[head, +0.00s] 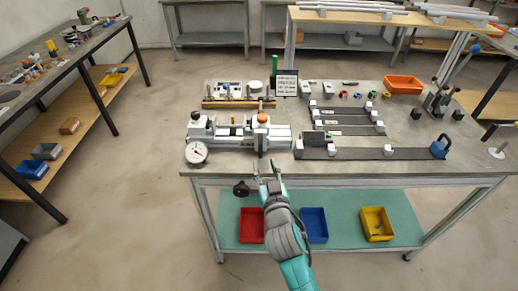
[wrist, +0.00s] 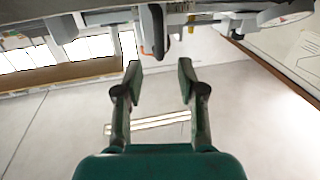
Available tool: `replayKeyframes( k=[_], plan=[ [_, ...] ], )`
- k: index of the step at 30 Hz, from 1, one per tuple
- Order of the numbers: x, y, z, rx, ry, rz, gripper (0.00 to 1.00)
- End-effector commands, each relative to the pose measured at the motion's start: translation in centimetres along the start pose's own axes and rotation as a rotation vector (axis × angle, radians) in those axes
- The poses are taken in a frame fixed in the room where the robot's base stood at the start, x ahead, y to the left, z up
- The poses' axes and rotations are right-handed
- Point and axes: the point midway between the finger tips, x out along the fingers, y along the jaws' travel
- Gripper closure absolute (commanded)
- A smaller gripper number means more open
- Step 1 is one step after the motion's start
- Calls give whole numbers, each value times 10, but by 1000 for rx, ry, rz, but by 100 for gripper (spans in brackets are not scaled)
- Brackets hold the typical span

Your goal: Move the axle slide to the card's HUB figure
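A jig (head: 225,131) with a rail stands at the left front of the workbench. What looks like the axle slide (head: 262,138) is a dark upright piece with an orange knob on top, on that rail. A dark card (head: 287,83) with white lettering stands behind it; its figures are too small to read. My gripper (head: 269,167) is open and empty at the bench's front edge, just in front of the slide and apart from it. In the wrist view my gripper's fingers (wrist: 160,72) are spread, with a dark part with an orange edge (wrist: 153,32) beyond them.
A round dial (head: 196,152) is at the jig's left front, and a dark handwheel (head: 241,188) hangs below the front edge. Flat dark bars with white blocks (head: 370,153) lie to the right. An orange bin (head: 403,85) sits at the back right.

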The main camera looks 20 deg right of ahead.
Motion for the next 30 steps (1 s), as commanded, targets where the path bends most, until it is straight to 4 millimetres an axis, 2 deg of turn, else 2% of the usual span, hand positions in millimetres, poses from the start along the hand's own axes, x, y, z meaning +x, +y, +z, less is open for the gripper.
replayKeyframes(
  k=[6,12,18,27,28,30],
  plan=[
    [39,0,-1,0,1,1,61],
    [66,0,0,0,1,0,61],
    [79,0,0,0,1,0,61],
    [81,0,0,-1,1,0,61],
    [81,0,0,-1,1,0,63],
    [81,0,0,-1,1,0,81]
  ],
)
